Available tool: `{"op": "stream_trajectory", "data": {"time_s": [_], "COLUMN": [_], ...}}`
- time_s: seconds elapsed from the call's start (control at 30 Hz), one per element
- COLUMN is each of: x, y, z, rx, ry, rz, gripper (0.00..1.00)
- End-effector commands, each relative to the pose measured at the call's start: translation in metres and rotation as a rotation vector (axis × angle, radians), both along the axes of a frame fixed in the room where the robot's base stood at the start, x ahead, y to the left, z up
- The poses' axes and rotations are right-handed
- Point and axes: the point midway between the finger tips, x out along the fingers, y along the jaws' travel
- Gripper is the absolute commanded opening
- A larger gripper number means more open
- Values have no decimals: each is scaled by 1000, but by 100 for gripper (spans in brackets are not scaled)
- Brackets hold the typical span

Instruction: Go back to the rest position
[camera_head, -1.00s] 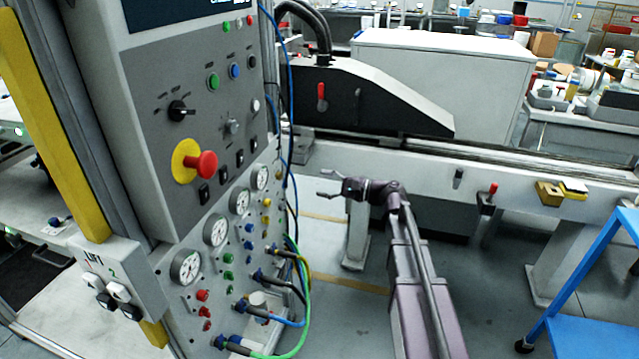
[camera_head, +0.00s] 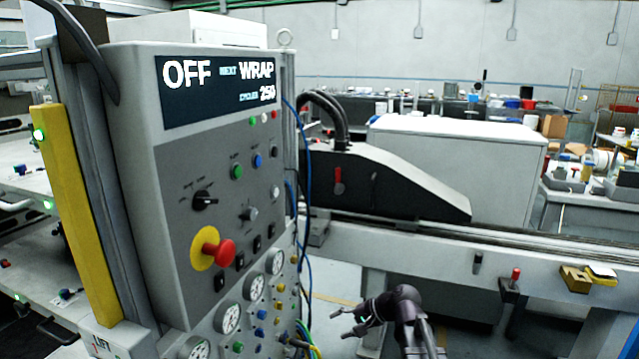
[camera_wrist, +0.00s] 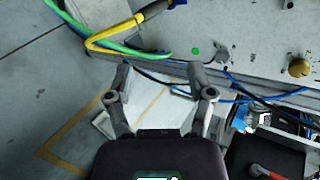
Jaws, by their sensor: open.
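My gripper (camera_head: 343,323) shows low in the head view, at the end of my dark arm, right of the control panel (camera_head: 170,220). Its two fingers are spread and empty, apart from the panel as far as I can tell. In the wrist view my gripper (camera_wrist: 163,85) is open with nothing between its fingers. Beyond it are grey floor and a pale flat surface. The panel's screen (camera_head: 218,85) reads OFF, NEXT WRAP, CYCLES 250. A red knob on a yellow disc (camera_head: 219,252) sits below it.
Blue, green and yellow hoses (camera_wrist: 110,42) run close past my gripper in the wrist view. A long grey machine bed (camera_head: 450,250) with a black cover (camera_head: 385,185) stands behind my arm. A blue frame (camera_head: 630,345) is at the right edge.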

Motion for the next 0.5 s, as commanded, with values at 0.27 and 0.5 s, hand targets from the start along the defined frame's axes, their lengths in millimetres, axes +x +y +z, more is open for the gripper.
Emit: {"op": "stream_trajectory", "data": {"time_s": [0.27, 0.5], "x": [-54, -92], "y": [-31, -67], "z": [-45, -68], "rx": [-371, -656], "ry": [-44, -49], "rz": [169, 318], "gripper": [69, 69]}}
